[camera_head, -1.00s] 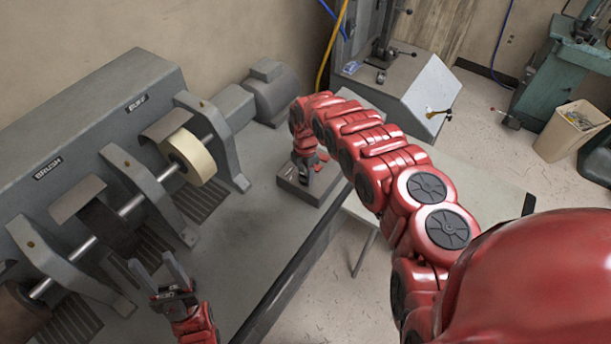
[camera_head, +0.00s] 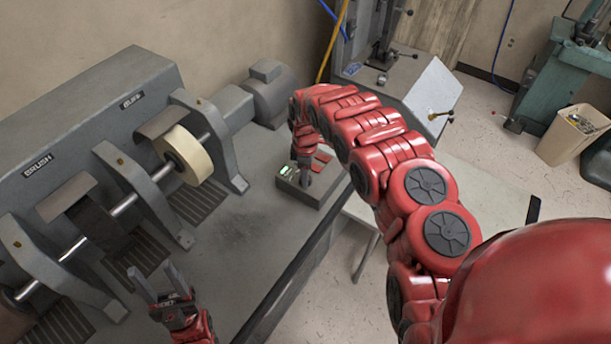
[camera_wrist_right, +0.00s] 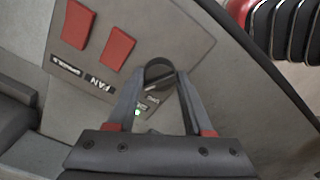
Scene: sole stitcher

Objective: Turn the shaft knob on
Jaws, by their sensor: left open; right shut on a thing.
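The shaft knob (camera_wrist_right: 159,74) is a dark round knob on a grey control panel (camera_wrist_right: 192,40), seen in the right wrist view. My right gripper (camera_wrist_right: 158,80) is shut on it, with one finger on each side. A small green light shows on the panel beside the knob. In the head view my right gripper (camera_head: 304,176) reaches down onto the control box (camera_head: 325,190), and the knob is hidden there. My left gripper (camera_head: 158,284) is open and empty over the front of the bench.
Two red rocker switches (camera_wrist_right: 97,36) sit on the panel near a FAN label. The grey machine (camera_head: 85,115) with a shaft and a buffing wheel (camera_head: 184,153) fills the left side. A motor (camera_head: 272,92) stands behind the control box.

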